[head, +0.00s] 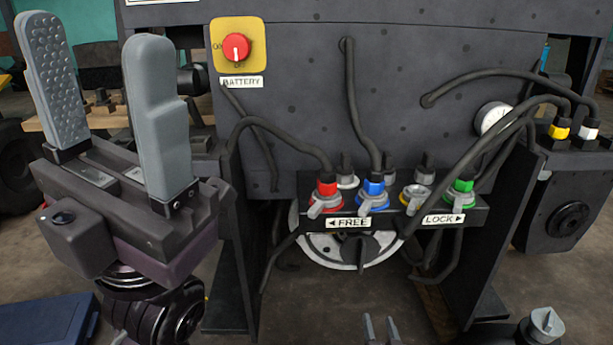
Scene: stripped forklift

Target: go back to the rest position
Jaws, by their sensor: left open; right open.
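My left gripper (100,85) is large and close at the left side of the head view. Its two grey fingers point up and stand wide apart, with nothing between them. My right gripper (380,328) shows only as two small grey fingertips at the bottom edge, apart and with nothing seen between them. The rest of it is out of frame. Both grippers are clear of the forklift's dark panel (300,110). Red (327,192), blue (373,193) and green (461,195) hose couplings sit on a bracket, each with a hose at it.
A red battery switch (236,47) on a yellow plate is right of my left gripper. Yellow-banded (560,129) and white-banded (589,129) couplings are at the right. A grey-topped fitting (541,326) is at bottom right, a blue case (48,318) at bottom left.

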